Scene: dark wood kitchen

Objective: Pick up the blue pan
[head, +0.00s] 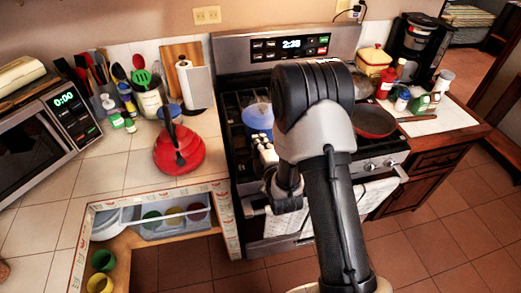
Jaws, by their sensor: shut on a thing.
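The blue pan (259,118) sits at the left side of the stove, partly hidden by my arm. My gripper (263,147) is at the near side of the pan, shut on it. The pan's handle and the exact contact are hidden by the gripper and arm. I cannot tell whether the pan rests on the burner or is lifted.
A red frying pan (374,121) is on the stove's right side. A red kettle (179,150) stands on the tiled counter to the left. A towel (354,204) hangs from the oven front. Open floor (430,235) lies at the lower right.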

